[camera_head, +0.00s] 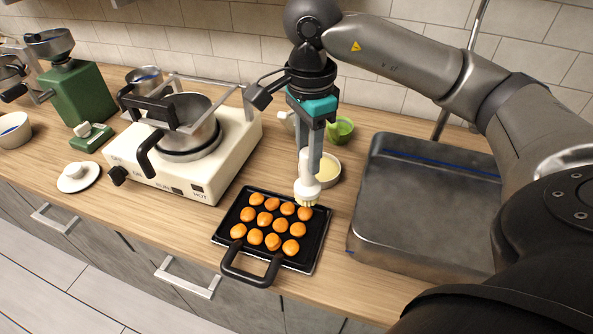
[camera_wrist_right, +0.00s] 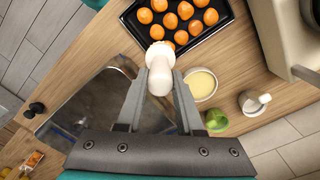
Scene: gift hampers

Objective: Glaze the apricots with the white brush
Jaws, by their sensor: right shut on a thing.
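The apricots (camera_head: 273,241) lie in rows on a black tray (camera_head: 228,226) with a dark handle at its front, on the wooden counter. They also show at the top of the right wrist view (camera_wrist_right: 171,20). My right gripper (camera_head: 312,160) is shut on the white brush (camera_head: 308,187), which points down. Its bristles are at the tray's back right corner, by the apricots there; I cannot tell if they touch. In the right wrist view the brush (camera_wrist_right: 160,75) sits between the two fingers. A bowl of pale glaze (camera_head: 328,171) stands just behind the brush. My left gripper is not in view.
A cream hot plate (camera_head: 228,160) with a pan stands left of the tray. A green cup (camera_head: 341,130) stands behind the bowl. A white knob-topped lid (camera_head: 77,178) and a green machine (camera_head: 78,95) are at left.

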